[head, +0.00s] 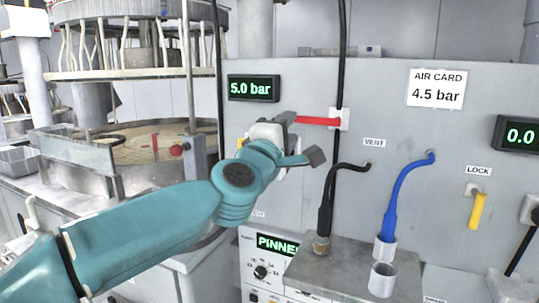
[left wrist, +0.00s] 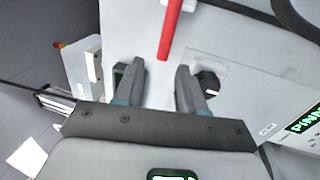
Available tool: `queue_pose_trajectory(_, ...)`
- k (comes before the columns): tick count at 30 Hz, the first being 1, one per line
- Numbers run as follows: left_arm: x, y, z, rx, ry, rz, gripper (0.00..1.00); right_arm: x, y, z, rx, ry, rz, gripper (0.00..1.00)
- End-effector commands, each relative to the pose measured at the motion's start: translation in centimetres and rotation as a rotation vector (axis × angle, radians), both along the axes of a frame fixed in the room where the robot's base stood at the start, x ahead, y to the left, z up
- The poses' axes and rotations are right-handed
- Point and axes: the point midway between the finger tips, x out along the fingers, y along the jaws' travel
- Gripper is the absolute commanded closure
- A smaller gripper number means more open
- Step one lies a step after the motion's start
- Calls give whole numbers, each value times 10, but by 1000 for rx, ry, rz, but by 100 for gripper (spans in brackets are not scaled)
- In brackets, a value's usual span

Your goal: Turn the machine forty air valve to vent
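The air valve has a red lever (head: 318,121) on a white mount (head: 339,118) on the grey panel; the lever points left, roughly level. A VENT label (head: 374,142) is below and right of the mount. My left gripper (head: 287,122) is at the lever's free end, its fingers mostly hidden by the wrist in the head view. In the left wrist view the fingers (left wrist: 160,70) are apart, and the red lever (left wrist: 171,28) ends near the gap between their tips, with no visible grip. My right gripper is not in view.
A display (head: 253,88) reads 5.0 bar; the air card (head: 436,88) reads 4.5 bar. A black hose (head: 326,200) and blue hose (head: 393,200) rise from a metal shelf (head: 345,265) below. A yellow handle (head: 477,210) hangs under LOCK. A polishing machine (head: 120,150) stands at left.

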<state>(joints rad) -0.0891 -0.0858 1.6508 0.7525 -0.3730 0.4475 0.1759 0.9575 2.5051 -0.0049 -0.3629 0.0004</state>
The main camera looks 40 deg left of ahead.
Motion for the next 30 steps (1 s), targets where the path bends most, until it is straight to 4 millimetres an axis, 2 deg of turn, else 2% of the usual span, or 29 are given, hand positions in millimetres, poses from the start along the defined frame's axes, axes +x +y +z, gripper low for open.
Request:
queue_pose_trajectory(1,-15,-4,-3,0,-3,-2,60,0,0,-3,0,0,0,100)
queue_pose_trajectory(6,-56,-14,-10,-1,-4,-3,60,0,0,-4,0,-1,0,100)
queue_pose_trajectory(12,-87,-22,-15,0,-4,-3,60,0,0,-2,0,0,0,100)
queue_pose_trajectory(18,-97,-24,-18,-1,-2,-2,60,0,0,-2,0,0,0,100)
queue_pose_trajectory(30,-97,-24,-19,-1,-2,-1,60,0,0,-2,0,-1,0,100)
